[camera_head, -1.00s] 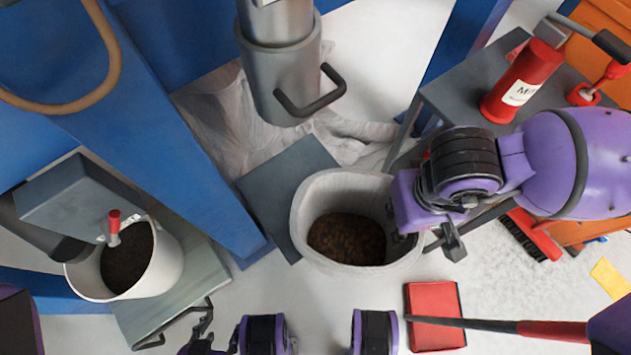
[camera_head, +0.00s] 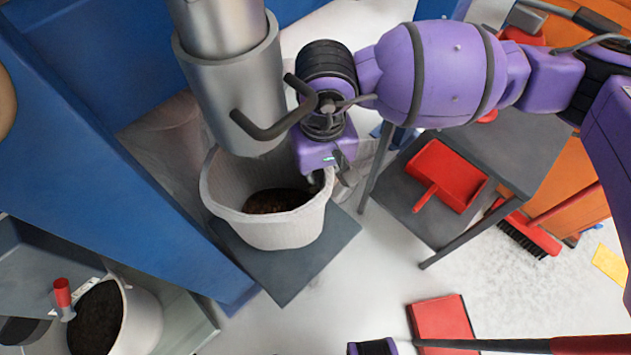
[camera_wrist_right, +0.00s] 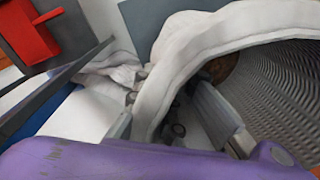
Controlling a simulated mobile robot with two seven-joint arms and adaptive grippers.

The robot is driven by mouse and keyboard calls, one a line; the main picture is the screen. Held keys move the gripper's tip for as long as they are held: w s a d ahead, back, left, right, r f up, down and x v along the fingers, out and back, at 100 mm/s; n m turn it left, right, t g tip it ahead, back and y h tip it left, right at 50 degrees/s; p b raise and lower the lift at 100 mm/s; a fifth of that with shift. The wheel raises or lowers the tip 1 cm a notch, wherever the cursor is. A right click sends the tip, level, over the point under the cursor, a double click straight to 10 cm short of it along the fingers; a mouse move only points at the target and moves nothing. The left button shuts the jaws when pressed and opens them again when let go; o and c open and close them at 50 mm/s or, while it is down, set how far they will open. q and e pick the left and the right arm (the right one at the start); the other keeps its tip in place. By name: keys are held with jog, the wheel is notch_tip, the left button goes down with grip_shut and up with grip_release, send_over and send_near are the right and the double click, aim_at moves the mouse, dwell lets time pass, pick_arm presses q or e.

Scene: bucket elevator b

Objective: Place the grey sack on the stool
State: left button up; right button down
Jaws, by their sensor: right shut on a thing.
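The grey sack (camera_head: 265,228), pale, open-topped and with brown contents, stands upright at the centre left in the head view. It also shows in the wrist view (camera_wrist_right: 165,75). My right gripper (camera_head: 327,182) is at its right rim; in the wrist view its fingers (camera_wrist_right: 180,125) are on either side of the rim, shut on it. The sack overlaps a square dark grey plate (camera_head: 290,280), which may be the stool top; no legs show. I cannot tell whether the sack touches it. My left gripper is not in view.
A metal spout (camera_head: 235,90) with a black handle hangs close above the sack. A blue column (camera_head: 110,160) is left. A grey two-level stand (camera_head: 520,150) with a red dustpan (camera_head: 450,175) is right. A white bucket (camera_head: 140,325) is lower left.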

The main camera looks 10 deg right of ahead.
jog(key=shift+w+a+f+b, duration=0.15)
jog(key=shift+f+b, duration=0.15)
jog(key=shift+f, duration=0.6)
jog(key=shift+w+a+f+b, duration=0.1)
jog(key=shift+f+b, duration=0.15)
jog(key=shift+f, duration=0.6)
jog(key=shift+f, duration=0.2)
jog(key=c, duration=1.8)
grip_release()
jog(key=r+p, duration=0.3)
jog(key=r, duration=0.9)
jog(key=shift+d+r, duration=0.2)
